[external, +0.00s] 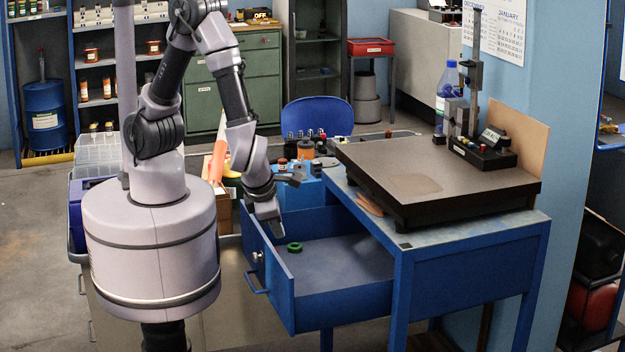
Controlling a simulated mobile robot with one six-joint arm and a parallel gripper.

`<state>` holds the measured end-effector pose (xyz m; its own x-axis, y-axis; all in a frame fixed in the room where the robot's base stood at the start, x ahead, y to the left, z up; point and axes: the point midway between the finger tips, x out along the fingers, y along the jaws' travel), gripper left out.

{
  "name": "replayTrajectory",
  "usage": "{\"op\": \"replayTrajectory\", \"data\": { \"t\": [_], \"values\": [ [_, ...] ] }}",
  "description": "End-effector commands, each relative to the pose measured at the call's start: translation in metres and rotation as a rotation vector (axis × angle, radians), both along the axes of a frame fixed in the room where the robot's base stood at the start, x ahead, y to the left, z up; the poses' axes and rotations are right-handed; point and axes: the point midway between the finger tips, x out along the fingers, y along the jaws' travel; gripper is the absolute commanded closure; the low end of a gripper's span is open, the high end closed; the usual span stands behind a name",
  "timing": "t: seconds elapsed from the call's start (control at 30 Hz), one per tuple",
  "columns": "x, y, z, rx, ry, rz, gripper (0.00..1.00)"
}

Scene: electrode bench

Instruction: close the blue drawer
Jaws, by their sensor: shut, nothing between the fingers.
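The blue drawer (345,301) is pulled well out of the blue bench (465,262), toward the left. A green ring (294,247) lies inside on the drawer floor. My gripper (278,232) is shut and empty, pointing down near the top of the drawer's front panel, at its far end. I cannot tell whether it touches the panel or hangs just inside it.
A dark surface plate (420,182) with a height gauge (474,110) stands on the bench top. Behind the drawer are small bottles, an orange-capped jar (305,150) and a blue chair (318,116). A clear bottle with a blue cap (447,92) stands at the back.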

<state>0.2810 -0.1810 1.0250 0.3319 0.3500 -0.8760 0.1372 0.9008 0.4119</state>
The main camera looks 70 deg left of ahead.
Motion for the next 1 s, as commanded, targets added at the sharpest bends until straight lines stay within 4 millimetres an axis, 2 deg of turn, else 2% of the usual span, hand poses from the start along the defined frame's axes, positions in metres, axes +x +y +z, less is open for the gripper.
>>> {"op": "replayTrajectory", "data": {
  "t": [0.03, 0.1, 0.2, 0.3, 0.47, 0.87, 1.0],
  "values": [
    [-0.025, -0.016, -0.014, 0.145, 0.098, -0.299, 1.0],
    [-0.055, -0.028, -0.045, 0.324, 0.217, -0.677, 1.0],
    [-0.086, -0.029, -0.076, 0.514, 0.34, -1.048, 1.0],
    [-0.1, -0.026, -0.093, 0.608, 0.401, -1.224, 1.0],
    [-0.095, -0.019, -0.114, 0.63, 0.417, -1.259, 1.0],
    [-0.055, 0.014, -0.184, 0.624, 0.417, -1.25, 1.0],
    [-0.032, 0.013, -0.179, 0.622, 0.412, -1.249, 1.0]
  ]
}}
